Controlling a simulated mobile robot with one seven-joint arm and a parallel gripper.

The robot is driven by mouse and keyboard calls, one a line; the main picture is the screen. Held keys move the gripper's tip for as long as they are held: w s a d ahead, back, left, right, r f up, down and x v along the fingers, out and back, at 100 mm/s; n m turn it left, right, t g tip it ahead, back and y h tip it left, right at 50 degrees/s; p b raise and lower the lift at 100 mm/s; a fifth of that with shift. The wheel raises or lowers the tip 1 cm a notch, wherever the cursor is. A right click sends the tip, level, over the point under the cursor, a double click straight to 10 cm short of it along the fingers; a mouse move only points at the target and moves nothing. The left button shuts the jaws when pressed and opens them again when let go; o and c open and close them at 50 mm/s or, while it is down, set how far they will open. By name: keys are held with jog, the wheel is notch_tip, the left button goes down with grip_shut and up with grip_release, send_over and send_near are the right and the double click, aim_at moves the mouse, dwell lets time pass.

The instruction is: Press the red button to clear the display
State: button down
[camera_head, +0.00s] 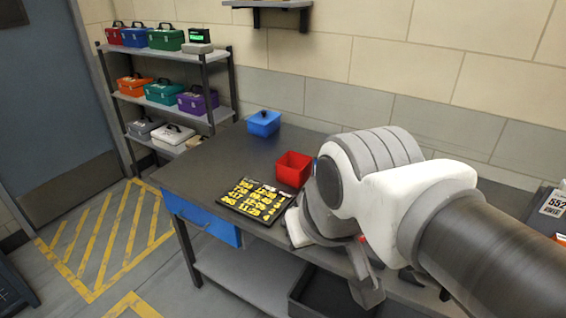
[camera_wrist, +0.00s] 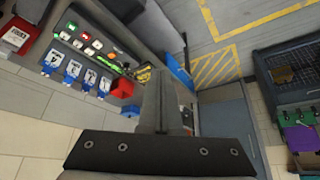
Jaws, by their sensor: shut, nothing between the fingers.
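My gripper (camera_head: 367,290) hangs at the bench's front edge in the head view, low beneath my white and grey arm. In the wrist view its dark fingers (camera_wrist: 163,75) are together and empty. A small black display (camera_head: 200,35) with green figures stands on the top shelf in the head view. In the wrist view a dark panel (camera_wrist: 88,42) at upper left carries small red, green and white parts. These are too small for me to tell which, if any, is the red button. My gripper touches none of them.
The grey workbench (camera_head: 225,160) holds a red bin (camera_head: 293,170), a blue box (camera_head: 263,123) and a black tray of yellow pieces (camera_head: 222,197). A shelf rack (camera_head: 207,90) with several toolboxes stands at back left. The striped floor (camera_head: 110,240) is clear.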

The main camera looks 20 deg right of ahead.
jog(key=w+d+n+t+h+p, duration=0.1)
jog(key=w+d+n, duration=0.1)
jog(key=w+d, duration=0.35)
jog(key=w+d+n+t+h+p, duration=0.1)
jog(key=w+d, duration=0.2)
jog(key=w, duration=0.5)
jog(key=w+d+n+t+h, duration=0.1)
jog(key=w+d+n, duration=0.1)
jog(key=w+d, duration=0.35)
jog(key=n+y+p, duration=0.1)
jog(key=n+y, duration=0.1)
send_over(364, 239)
notch_tip(364, 239, down, 17)
jog(key=shift+r+t, duration=0.15)
jog(key=shift+t, duration=0.15)
notch_tip(364, 239, down, 9)
jog(key=b, duration=0.8)
jog(key=shift+r, duration=0.1)
